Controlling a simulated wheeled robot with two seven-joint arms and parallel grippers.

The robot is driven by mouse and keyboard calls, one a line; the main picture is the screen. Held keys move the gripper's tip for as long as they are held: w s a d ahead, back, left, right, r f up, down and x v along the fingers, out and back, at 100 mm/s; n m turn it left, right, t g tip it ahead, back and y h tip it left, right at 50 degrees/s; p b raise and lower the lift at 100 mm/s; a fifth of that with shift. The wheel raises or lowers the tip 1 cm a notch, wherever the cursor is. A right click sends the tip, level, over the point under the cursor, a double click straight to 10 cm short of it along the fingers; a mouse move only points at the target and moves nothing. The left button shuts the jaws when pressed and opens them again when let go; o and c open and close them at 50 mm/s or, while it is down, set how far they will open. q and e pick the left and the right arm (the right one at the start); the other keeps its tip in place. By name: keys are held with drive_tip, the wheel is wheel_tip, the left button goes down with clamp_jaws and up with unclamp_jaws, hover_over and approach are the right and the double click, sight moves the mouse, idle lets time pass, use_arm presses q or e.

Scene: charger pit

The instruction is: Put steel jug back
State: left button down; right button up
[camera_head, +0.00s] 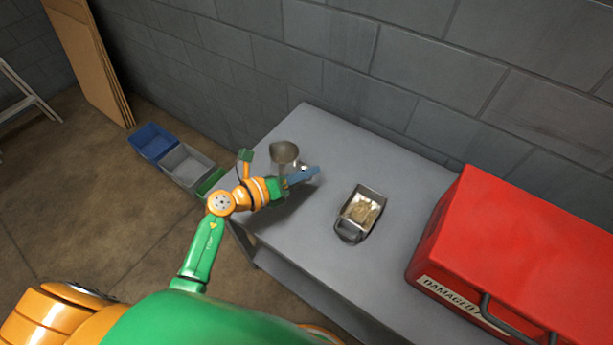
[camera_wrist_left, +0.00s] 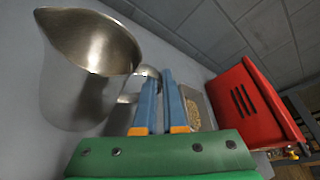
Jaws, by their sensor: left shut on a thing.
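The steel jug (camera_head: 284,153) is at the left end of the grey table (camera_head: 335,140), its open mouth facing up. In the left wrist view the jug (camera_wrist_left: 75,90) fills the left side, its inside bare metal where visible. My left gripper (camera_head: 303,176) comes in from the front left, with its blue fingers beside the jug. In the left wrist view the fingers (camera_wrist_left: 160,98) are shut on the jug's handle. I cannot tell whether the jug's base touches the table. My right gripper is out of view.
A metal pan (camera_head: 347,228) with tan grainy contents sits mid-table. A red box (camera_head: 530,255) labelled "DAMAGED" stands at the right. Blue (camera_head: 152,140), grey (camera_head: 186,165) and green (camera_head: 211,181) bins stand left of the table. A block wall closes the back.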

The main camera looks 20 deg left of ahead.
use_arm(q)
drive_tip(key=c, duration=1)
unclamp_jaws()
drive_tip(key=v, duration=1.2)
